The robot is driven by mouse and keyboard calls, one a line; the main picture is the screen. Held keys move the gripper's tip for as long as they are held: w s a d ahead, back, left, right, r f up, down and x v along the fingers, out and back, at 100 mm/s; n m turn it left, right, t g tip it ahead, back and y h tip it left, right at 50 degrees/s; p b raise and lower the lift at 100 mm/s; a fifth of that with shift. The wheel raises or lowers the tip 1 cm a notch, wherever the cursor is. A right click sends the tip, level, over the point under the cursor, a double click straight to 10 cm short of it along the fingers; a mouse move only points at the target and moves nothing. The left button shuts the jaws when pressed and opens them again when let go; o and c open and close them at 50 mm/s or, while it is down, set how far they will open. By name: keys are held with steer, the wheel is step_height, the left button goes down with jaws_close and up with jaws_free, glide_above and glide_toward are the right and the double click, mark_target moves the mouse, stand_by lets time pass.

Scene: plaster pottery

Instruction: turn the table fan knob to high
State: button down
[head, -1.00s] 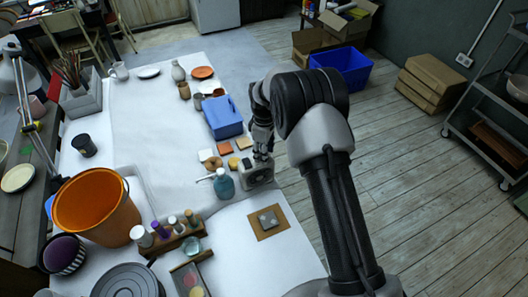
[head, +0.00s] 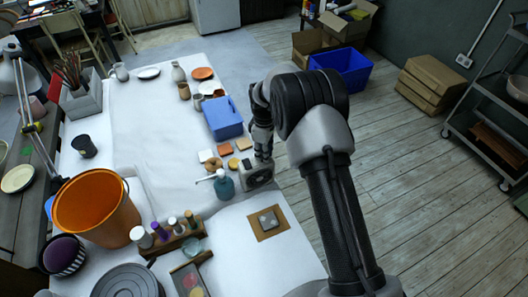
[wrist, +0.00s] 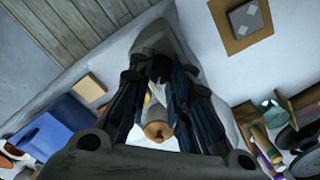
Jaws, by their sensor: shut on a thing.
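The table fan (head: 258,178) is a small grey box-like unit with a round dark face, at the right edge of the white table. My gripper (head: 263,155) points down onto its top. In the wrist view, the fan's grey body (wrist: 155,33) shows beyond the fingertips. My gripper's dark fingers (wrist: 162,70) come together there, shut on what appears to be the fan knob. The knob itself is hidden between the fingers, so its setting cannot be read.
A teal bottle (head: 224,186) stands close to the left of the fan. A blue box (head: 222,119) and small tiles lie behind it. A brown square board (head: 268,222) lies in front. A large orange bucket (head: 95,207) stands at left.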

steer(key=shift+m, duration=0.4)
steer(key=m, duration=0.3)
steer(key=shift+m, duration=0.3)
steer(key=m, duration=0.4)
steer(key=shift+m, duration=0.3)
steer(key=m, duration=0.4)
steer(key=shift+m, duration=2)
steer(key=c, duration=1.4)
jaws_free()
steer(key=shift+c, duration=0.2)
